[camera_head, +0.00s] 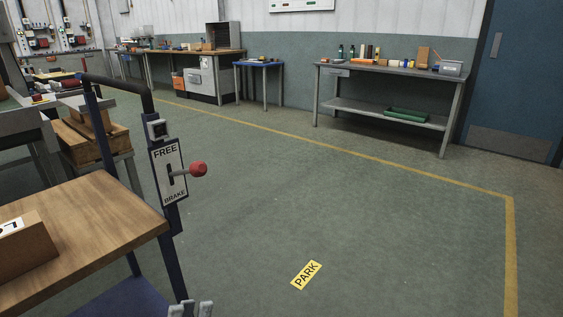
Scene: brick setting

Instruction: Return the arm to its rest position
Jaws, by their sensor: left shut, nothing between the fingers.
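My left gripper (191,308) shows only as grey fingertips at the bottom edge of the head view. It is shut and empty. The rest of it and its arm are below the picture. It is in front of the lower part of a blue cart frame post (172,262); I cannot tell whether it touches it. My right gripper is not in view.
The cart has a wooden top (95,225), a FREE/BRAKE plate (160,155) and a red-knobbed lever (197,169). A yellow PARK label (306,275) lies on open green floor. A grey workbench (395,71) stands at the back right, near a blue door (520,85).

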